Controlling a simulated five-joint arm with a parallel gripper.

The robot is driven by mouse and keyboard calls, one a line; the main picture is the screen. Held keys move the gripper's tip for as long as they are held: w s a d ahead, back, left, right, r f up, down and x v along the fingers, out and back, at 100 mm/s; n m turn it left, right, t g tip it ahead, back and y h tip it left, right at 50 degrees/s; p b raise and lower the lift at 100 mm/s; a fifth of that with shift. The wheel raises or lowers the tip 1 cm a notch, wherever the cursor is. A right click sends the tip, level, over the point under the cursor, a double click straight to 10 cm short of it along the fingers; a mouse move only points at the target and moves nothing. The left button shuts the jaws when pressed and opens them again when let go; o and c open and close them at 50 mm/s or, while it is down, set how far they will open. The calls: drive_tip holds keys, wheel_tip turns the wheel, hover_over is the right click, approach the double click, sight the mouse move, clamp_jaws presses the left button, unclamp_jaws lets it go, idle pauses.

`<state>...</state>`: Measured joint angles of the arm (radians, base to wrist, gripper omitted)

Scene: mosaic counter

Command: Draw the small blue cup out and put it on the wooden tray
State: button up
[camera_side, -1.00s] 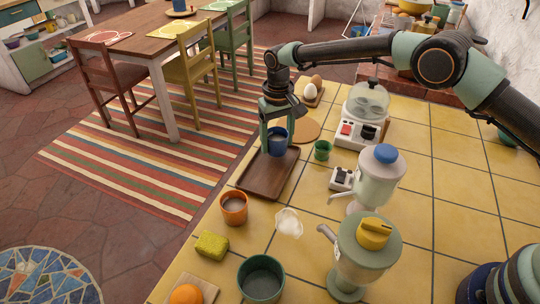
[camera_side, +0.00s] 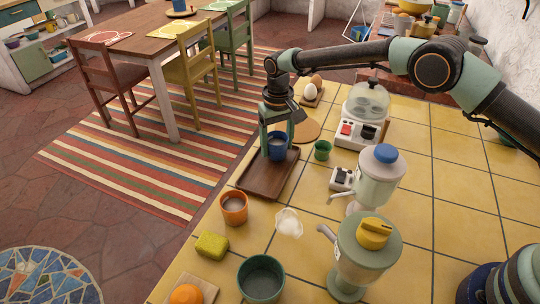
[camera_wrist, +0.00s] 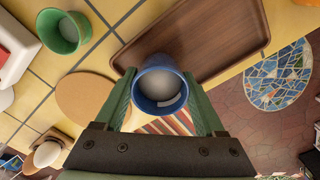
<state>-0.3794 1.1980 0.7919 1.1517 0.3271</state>
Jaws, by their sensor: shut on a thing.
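The small blue cup (camera_side: 277,152) is upright between the green fingers of my gripper (camera_side: 276,146), which is shut on it. In the wrist view the cup (camera_wrist: 160,88) shows its open mouth, pale inside, with a finger of my gripper (camera_wrist: 158,84) on each side. The dark wooden tray (camera_side: 262,180) lies on the yellow tiles. The cup is over or at the tray's far end; I cannot tell whether its base touches. In the wrist view the tray (camera_wrist: 215,38) lies just beyond the cup.
A green cup (camera_side: 322,150) stands right of the tray, an orange cup (camera_side: 234,208) in front. A round board (camera_side: 303,130) lies behind. Blenders (camera_side: 362,255) stand to the right. The counter's left edge is close to the tray. Bare tray surface lies in front of the cup.

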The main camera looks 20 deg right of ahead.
drive_tip(key=shift+f, duration=0.2)
idle(0.5)
drive_tip(key=o, duration=1.2)
drive_tip(key=shift+o, duration=0.2)
wheel_tip(320, 180, up, 7)
